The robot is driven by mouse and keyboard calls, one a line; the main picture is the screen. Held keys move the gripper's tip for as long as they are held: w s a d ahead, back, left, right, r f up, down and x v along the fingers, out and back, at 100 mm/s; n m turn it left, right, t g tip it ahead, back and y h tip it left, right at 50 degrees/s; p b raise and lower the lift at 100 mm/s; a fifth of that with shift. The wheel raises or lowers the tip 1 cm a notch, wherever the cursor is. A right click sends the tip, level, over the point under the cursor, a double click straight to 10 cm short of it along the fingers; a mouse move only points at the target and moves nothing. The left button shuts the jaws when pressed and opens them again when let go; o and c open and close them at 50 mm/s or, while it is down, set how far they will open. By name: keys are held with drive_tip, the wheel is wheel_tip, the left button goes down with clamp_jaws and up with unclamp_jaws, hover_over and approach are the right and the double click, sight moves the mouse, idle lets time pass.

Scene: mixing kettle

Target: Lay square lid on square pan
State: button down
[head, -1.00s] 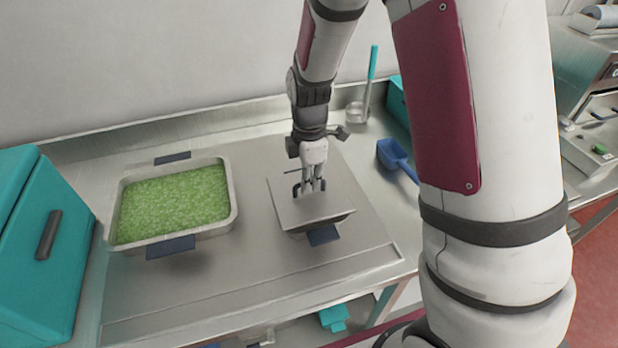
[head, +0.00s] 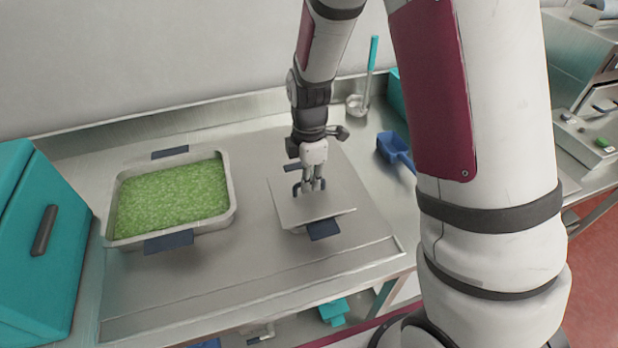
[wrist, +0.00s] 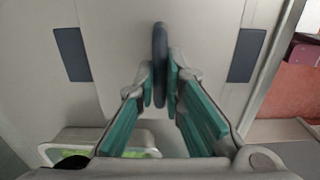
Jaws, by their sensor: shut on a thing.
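My gripper (head: 313,185) is shut on the dark handle of the square lid (head: 325,207), a flat grey metal plate. The handle stands between the fingers in the wrist view (wrist: 160,60). The lid is over the square pan (head: 300,230), which is mostly hidden beneath it. One dark blue pan grip (head: 324,229) sticks out at the front and another (head: 292,166) at the back. In the wrist view the grips show on both sides of the lid. Whether the lid fully touches the rim all around I cannot tell.
A larger tray (head: 233,195) of green food stands to the left on the steel counter (head: 250,290). A teal box (head: 40,240) is at the far left.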

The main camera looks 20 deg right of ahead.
drive_tip(key=shift+f, duration=0.2)
drive_tip(key=c, duration=1.1)
unclamp_jaws()
drive_tip(key=shift+r+p, duration=1.2)
drive_tip(key=shift+r, duration=2.3)
